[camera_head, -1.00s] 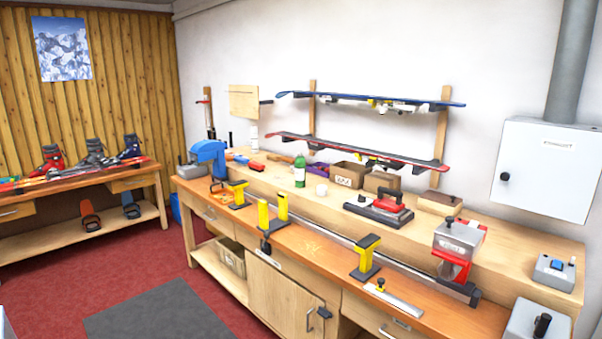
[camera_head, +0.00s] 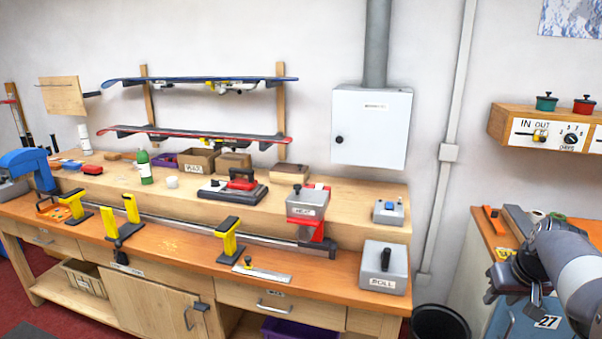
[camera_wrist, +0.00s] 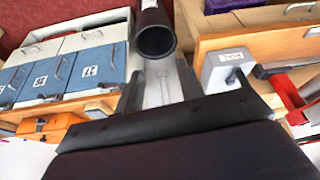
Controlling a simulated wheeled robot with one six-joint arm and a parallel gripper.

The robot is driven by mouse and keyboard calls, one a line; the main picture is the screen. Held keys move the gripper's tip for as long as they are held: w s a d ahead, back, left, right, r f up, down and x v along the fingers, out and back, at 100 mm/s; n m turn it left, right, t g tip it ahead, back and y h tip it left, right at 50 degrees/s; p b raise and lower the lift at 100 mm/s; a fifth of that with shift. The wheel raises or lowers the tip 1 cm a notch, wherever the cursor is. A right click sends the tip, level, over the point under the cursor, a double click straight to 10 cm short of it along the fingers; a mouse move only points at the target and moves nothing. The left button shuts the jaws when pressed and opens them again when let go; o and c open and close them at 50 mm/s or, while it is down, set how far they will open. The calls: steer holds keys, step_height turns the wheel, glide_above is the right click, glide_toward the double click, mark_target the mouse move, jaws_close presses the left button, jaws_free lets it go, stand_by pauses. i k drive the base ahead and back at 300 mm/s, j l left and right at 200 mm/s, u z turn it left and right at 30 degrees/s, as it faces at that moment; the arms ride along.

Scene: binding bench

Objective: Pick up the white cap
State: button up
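A small white cylinder (camera_head: 172,182), which looks like the white cap, stands on the raised back shelf of the bench in the head view. It is just right of a green bottle (camera_head: 144,169) and left of the waxing iron (camera_head: 236,187). My gripper (camera_head: 505,290) is at the lower right of the head view, far from the cap. In the wrist view my gripper (camera_wrist: 158,88) shows two dark fingers apart with nothing between them. The white cap cannot be made out in the wrist view.
The orange-topped workbench (camera_head: 180,250) carries yellow stands, a red-and-grey tool (camera_head: 308,208) and a grey box (camera_head: 384,268). A dark bin (camera_head: 440,324) stands between the bench and the blue drawer cabinet at right. A white wall cabinet (camera_head: 371,127) hangs above.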

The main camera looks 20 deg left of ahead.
mark_target(172, 182)
steer(key=i+j+u, duration=0.2)
steer(key=j+u, duration=0.25)
steer(key=i+j+u, duration=0.25)
steer(key=j+u, duration=0.25)
steer(key=i+j+u, duration=0.25)
steer(key=u, duration=0.2)
steer(key=i+j+u, duration=0.3)
steer(key=i+u, duration=0.15)
steer(key=i+j+u, duration=0.1)
steer(key=i+u, duration=0.75)
steer(key=i+z, duration=0.4)
steer(key=i+j+z, duration=0.1)
steer(key=i+z, duration=0.25)
steer(key=i+l+z, duration=0.15)
steer(key=z, duration=0.25)
steer(key=i+z, duration=0.3)
steer(key=z, duration=0.15)
steer(key=i+l+z, duration=0.1)
steer(key=z, duration=0.3)
steer(key=i+j, duration=0.05)
steer(key=i, duration=0.05)
